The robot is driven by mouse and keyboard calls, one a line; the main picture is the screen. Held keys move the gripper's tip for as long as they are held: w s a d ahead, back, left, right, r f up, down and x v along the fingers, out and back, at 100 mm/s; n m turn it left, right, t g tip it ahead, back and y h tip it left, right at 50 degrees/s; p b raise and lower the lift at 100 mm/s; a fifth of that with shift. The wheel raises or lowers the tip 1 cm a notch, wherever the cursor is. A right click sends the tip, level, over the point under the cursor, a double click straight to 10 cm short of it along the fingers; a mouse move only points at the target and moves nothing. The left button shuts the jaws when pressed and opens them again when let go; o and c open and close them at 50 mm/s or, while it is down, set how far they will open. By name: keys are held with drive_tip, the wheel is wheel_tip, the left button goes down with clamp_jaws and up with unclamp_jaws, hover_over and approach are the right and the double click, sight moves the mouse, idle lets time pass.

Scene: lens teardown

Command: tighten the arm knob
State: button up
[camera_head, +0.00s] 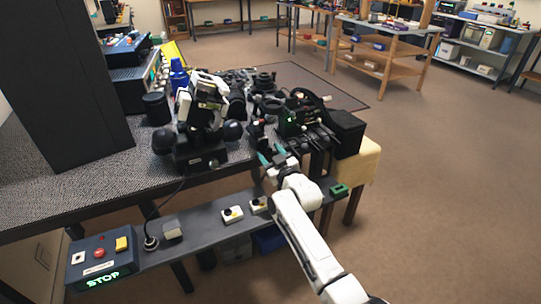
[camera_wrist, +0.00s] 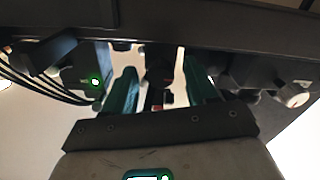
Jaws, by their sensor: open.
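My gripper (camera_head: 273,154) is at the front edge of the bench, beside a dark lens-teardown rig (camera_head: 312,127). Its two teal fingers are apart in the wrist view (camera_wrist: 160,82). Between them stands a dark narrow part with a red band (camera_wrist: 157,96); I see no clear contact with it. A pale round knob (camera_wrist: 292,95) shows at the right of the wrist view, outside the fingers. A dark block with a lit green spot (camera_wrist: 94,83) is left of the fingers. I cannot tell which part is the arm knob.
A black binocular instrument (camera_head: 203,120) stands left of my gripper. A lower shelf (camera_head: 190,232) carries a control box with a lit STOP sign (camera_head: 102,258) and small button boxes (camera_head: 232,214). A dark beam (camera_wrist: 210,22) crosses above the fingers. The floor at right is clear.

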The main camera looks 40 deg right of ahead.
drive_tip(key=shift+c, duration=0.5)
drive_tip(key=c, duration=1)
drive_tip(key=shift+o, duration=0.2)
drive_tip(key=shift+m, duration=0.4)
drive_tip(key=m, duration=0.3)
drive_tip(key=shift+a+m+b, duration=0.1)
drive_tip(key=shift+m+b, duration=0.3)
drive_tip(key=m, duration=0.4)
drive_tip(key=shift+m, duration=0.3)
drive_tip(key=m+p, duration=0.1)
drive_tip(key=m, duration=0.3)
drive_tip(key=shift+a+r, duration=0.1)
drive_tip(key=m+p, duration=0.1)
drive_tip(key=m, duration=0.3)
drive_tip(key=shift+m, duration=0.3)
